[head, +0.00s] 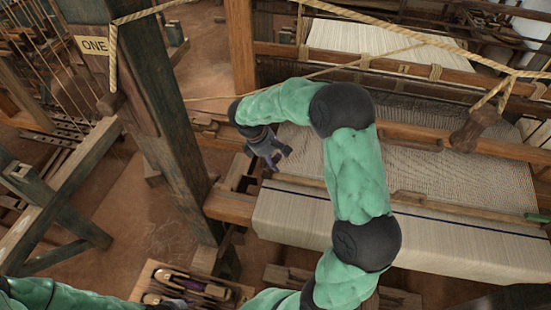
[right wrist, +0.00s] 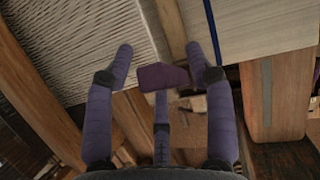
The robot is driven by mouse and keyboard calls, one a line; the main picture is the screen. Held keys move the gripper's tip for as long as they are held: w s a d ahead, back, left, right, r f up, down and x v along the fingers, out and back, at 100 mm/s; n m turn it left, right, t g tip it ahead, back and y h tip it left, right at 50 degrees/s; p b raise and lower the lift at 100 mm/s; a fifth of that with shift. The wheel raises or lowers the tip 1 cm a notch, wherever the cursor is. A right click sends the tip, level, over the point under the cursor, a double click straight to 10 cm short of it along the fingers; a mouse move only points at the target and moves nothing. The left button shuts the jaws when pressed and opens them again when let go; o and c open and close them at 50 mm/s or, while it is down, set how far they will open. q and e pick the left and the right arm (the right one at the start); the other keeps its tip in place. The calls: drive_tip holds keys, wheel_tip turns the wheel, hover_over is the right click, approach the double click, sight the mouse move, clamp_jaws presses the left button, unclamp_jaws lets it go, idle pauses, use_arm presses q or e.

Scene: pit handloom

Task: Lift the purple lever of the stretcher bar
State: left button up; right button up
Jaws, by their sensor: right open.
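The purple lever (right wrist: 163,77) shows in the right wrist view as a dark purple block at the near end of the wooden stretcher bar (right wrist: 174,25). My right gripper (right wrist: 160,54) is open, its purple fingers on either side of the lever, with visible gaps; contact is not seen. In the head view the right gripper (head: 278,157) is over the left edge of the cloth, near the left end of the stretcher bar (head: 420,206). I cannot pick out the lever there.
Woven cloth (head: 290,213) with a dark blue line lies over the front beam. A thick wooden post (head: 150,120) stands left of my right arm. A tray with shuttles (head: 180,287) sits at the lower left. Ropes (head: 400,46) cross above the loom.

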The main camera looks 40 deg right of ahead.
drive_tip(key=shift+f, duration=0.1)
clamp_jaws()
drive_tip(key=shift+s+d+f+t+y+b, duration=0.35)
drive_tip(key=shift+s+t+y+b, duration=0.15)
drive_tip(key=shift+t+y+b, duration=0.3)
unclamp_jaws()
drive_tip(key=shift+r, duration=0.1)
drive_tip(key=v, duration=1.2)
